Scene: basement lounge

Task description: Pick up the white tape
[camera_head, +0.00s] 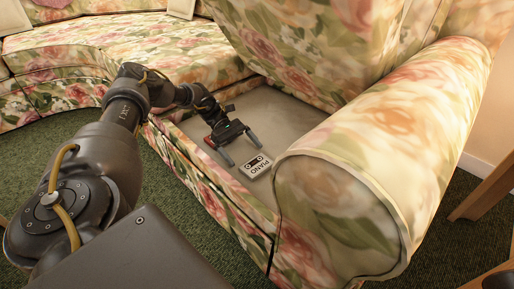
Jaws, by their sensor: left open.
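The white tape (256,166), a cassette marked "PIANO", lies flat on the bare grey sofa base near the big armrest. My left gripper (242,151) is above the base, just behind and to the left of the tape. Its two fingers are spread apart with nothing between them. The fingertips point toward the tape; whether they touch it cannot be told. My right gripper is not in view.
A small red item (209,143) shows beside my left gripper, partly hidden by it. The floral armrest (345,190) rises close to the right of the tape. A floral cushion (300,45) stands tilted behind the grey base (285,117). Green carpet (60,150) lies in front.

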